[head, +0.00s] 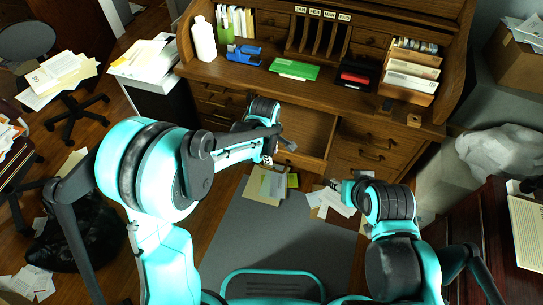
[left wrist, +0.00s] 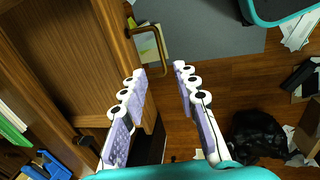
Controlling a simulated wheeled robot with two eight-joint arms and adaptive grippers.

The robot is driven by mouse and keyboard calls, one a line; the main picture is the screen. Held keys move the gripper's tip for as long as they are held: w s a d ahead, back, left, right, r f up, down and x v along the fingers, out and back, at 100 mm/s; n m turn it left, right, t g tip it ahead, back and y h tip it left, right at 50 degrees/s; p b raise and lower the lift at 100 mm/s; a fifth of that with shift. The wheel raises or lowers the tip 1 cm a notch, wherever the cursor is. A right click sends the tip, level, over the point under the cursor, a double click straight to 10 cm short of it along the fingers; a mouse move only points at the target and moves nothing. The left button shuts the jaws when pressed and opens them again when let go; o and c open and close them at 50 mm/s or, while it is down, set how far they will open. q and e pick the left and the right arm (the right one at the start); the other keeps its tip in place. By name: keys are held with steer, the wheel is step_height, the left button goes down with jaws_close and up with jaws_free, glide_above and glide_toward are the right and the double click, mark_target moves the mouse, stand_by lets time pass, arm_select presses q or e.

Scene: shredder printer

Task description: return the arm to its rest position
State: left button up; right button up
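My left gripper (head: 268,152) is in front of the open desk drawer (head: 305,128) in the head view, with its arm reaching in from the left. In the left wrist view, its two pale fingers (left wrist: 158,75) are spread apart with nothing between them. The drawer's metal handle (left wrist: 150,48) shows just beyond the fingertips, apart from them. My right gripper (head: 340,188) is low in front of the desk, over the papers on the floor. It is small and partly hidden by its own arm, so its finger state is unclear.
A black bag (head: 75,245) is on the floor at left. A grey mat (head: 245,235) lies before the desk.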

stand_by(0.4)
arm_select(q)
steer(key=s+a+r+m+t, duration=0.2)
steer(key=s+a+r+m, duration=0.5)
steer(key=r, duration=0.4)
steer(key=s+a+r+m+t, duration=0.2)
steer(key=s+a+m, duration=0.5)
steer(key=s, duration=0.4)
steer(key=shift+s+a+r+t+y, duration=0.3)
steer(key=shift+a+r+t, duration=0.1)
steer(key=shift+a+t, duration=0.4)
